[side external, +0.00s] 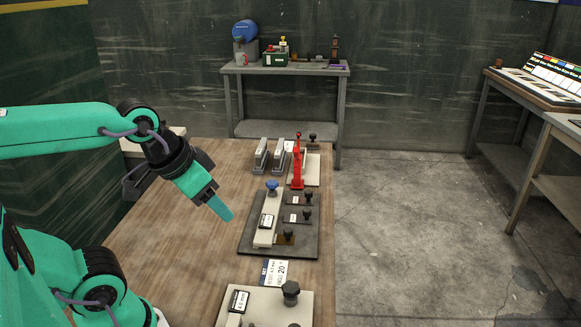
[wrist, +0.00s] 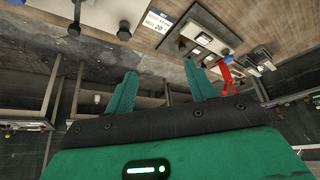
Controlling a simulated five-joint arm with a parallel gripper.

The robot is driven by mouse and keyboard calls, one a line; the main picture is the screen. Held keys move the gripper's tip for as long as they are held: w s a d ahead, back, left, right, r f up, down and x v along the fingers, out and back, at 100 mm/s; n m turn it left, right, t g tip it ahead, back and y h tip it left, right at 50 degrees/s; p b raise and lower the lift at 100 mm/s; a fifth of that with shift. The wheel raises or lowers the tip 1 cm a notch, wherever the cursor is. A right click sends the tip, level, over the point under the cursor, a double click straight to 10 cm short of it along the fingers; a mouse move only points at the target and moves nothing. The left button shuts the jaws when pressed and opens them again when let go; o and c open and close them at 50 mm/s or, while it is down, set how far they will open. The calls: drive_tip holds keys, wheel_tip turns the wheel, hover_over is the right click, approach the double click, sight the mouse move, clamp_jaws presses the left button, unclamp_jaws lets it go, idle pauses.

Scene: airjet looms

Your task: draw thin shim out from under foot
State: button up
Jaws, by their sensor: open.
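A dark base plate (side external: 249,243) lies on the wooden bench. It bears a pale bar (side external: 268,222) with a blue knob (side external: 272,185), small black knobs with labels on its right, and a brown block (side external: 286,238) with a dark knob near its front. My gripper (side external: 221,208) is above the bench, left of the plate, pointing down and right. In the wrist view its two fingers (wrist: 160,90) are apart with nothing between them; the plate (wrist: 205,38) shows beyond them, upside down.
A red upright clamp (side external: 298,168) and two grey blocks (side external: 262,155) stand behind the plate. A printed card (side external: 274,272) and a pale fixture with a dark knob (side external: 290,291) are in front. The bench top (side external: 180,230) left of the plate is clear.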

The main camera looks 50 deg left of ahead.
drive_tip(key=shift+c, duration=0.2)
idle(0.3)
drive_tip(key=shift+c, duration=1)
drive_tip(key=n+g, duration=0.4)
drive_tip(key=g, duration=0.2)
hover_over(288, 230)
wheel_tip(288, 230, down, 13)
drive_tip(key=shift+s+f, duration=0.1)
drive_tip(key=shift+f, duration=0.05)
drive_tip(key=shift+w+a+f+n, duration=0.1)
drive_tip(key=shift+w+f+n, duration=0.1)
drive_tip(key=shift+f+n, duration=0.1)
drive_tip(key=shift+f, duration=0.15)
drive_tip(key=shift+f, duration=3.7)
